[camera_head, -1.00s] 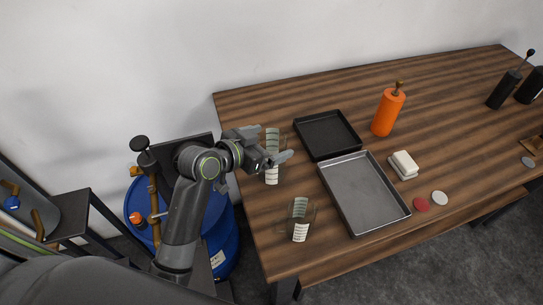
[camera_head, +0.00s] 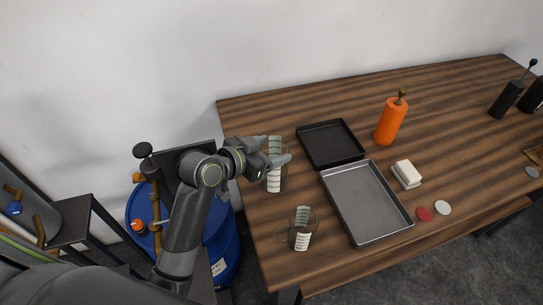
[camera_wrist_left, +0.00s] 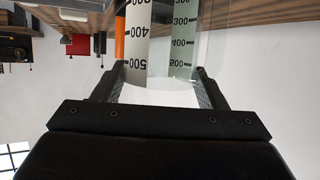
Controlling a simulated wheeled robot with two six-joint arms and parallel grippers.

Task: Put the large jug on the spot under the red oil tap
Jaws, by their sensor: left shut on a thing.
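The large jug (camera_head: 274,183) is clear with white measuring strips and stands upright at the table's left edge. My left gripper (camera_head: 277,160) is shut on it, its fingers on either side of the glass. In the left wrist view the jug (camera_wrist_left: 160,50) sits between the fingers (camera_wrist_left: 160,92), its scale marks upside down. Whether its base touches the table is unclear. A red-orange tap (camera_head: 138,225) is on the blue drum (camera_head: 222,240) left of the table. The spot under it is hidden behind my left arm. My right gripper is not in view.
A smaller jug (camera_head: 302,236) stands in front of the large one. A black tray (camera_head: 330,143) and a grey metal tray (camera_head: 366,202) lie close on the right. A blue tap (camera_head: 14,208) shows far left.

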